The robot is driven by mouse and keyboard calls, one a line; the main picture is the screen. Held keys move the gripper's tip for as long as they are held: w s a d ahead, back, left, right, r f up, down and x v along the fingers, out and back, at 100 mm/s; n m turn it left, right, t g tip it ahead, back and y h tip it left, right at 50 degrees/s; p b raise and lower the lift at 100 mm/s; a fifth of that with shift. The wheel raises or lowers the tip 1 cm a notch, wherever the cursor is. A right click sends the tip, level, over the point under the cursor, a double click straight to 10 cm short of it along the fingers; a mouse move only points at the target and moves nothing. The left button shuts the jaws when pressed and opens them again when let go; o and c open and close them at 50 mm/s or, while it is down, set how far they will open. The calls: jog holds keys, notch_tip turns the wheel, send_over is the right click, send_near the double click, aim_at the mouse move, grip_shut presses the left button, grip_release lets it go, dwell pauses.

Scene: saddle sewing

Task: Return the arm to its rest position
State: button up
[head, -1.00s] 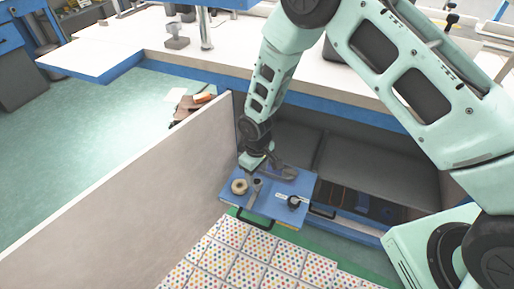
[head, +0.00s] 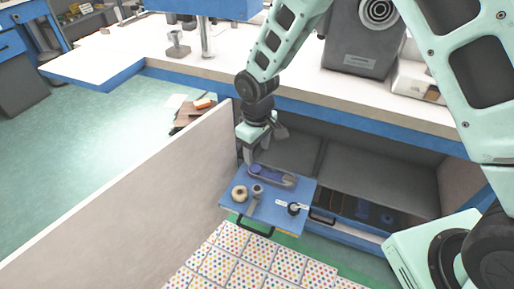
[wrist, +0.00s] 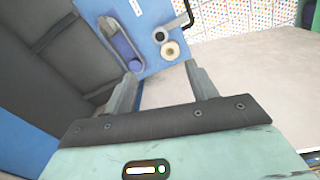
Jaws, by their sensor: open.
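My gripper (head: 263,140) is above the back left of a blue board (head: 238,204) with black handles. In the wrist view my gripper (wrist: 163,82) has its two fingers spread apart with nothing between them. On the board are a tan ring-shaped roll (head: 240,192), a grey upright piece (head: 254,197), a small black round item (head: 294,209) and a dark blue elongated item (head: 272,175) in a grey holder. The roll also shows in the wrist view (wrist: 171,50), beyond the fingertips. My gripper touches none of these.
A pale partition (head: 130,190) stands left of the board. The white worktop (head: 300,85) with its blue edge runs behind, over grey compartments (head: 370,180). A grey machine (head: 365,38) stands on the worktop. Dotted sheets (head: 250,260) lie in front.

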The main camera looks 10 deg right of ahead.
jog(key=s+d+r+p, duration=0.2)
jog(key=s+r+p, duration=0.7)
jog(key=s+r, duration=1.7)
jog(key=shift+d+r+y, duration=0.3)
jog(key=shift+d+r, duration=0.05)
jog(key=shift+r, duration=0.5)
